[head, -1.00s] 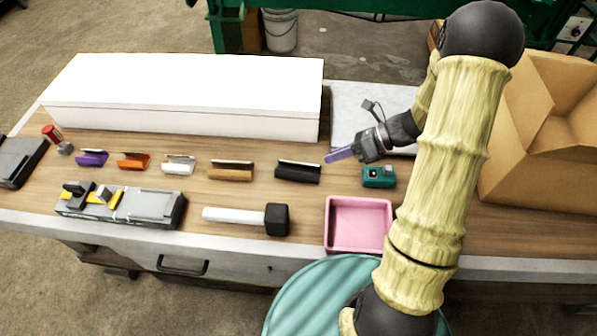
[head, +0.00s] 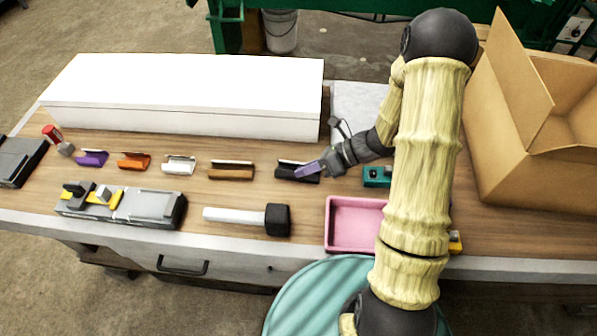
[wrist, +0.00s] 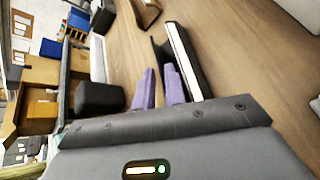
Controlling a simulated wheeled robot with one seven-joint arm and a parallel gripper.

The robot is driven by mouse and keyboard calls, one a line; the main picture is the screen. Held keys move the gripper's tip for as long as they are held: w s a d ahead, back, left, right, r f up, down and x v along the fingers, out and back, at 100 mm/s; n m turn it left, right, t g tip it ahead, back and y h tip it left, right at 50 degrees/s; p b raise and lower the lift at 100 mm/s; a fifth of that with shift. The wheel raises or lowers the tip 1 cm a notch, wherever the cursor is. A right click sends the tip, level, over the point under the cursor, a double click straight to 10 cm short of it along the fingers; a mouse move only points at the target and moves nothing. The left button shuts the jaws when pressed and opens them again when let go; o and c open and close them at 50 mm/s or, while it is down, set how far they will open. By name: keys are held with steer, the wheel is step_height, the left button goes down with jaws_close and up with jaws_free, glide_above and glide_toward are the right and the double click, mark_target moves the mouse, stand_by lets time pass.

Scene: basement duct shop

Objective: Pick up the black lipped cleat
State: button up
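The cleat's darker flange is in front of that gap. I cannot tell whether the fingers touch the cleat.
Brown (head: 231,170), white (head: 179,165), orange (head: 134,161) and purple (head: 92,158) cleats lie to the left. A black-headed mallet (head: 277,220) and a pink tray (head: 352,202) are nearer. A long white box (head: 190,90) stands behind; a cardboard box (head: 510,150) is at right.

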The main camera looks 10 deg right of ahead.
steer(key=shift+a+f, duration=0.35)
steer(key=shift+a, duration=0.3)
jaws_close()
step_height(320, 180, up, 10)
steer(key=shift+p, duration=0.45)
stand_by(0.6)
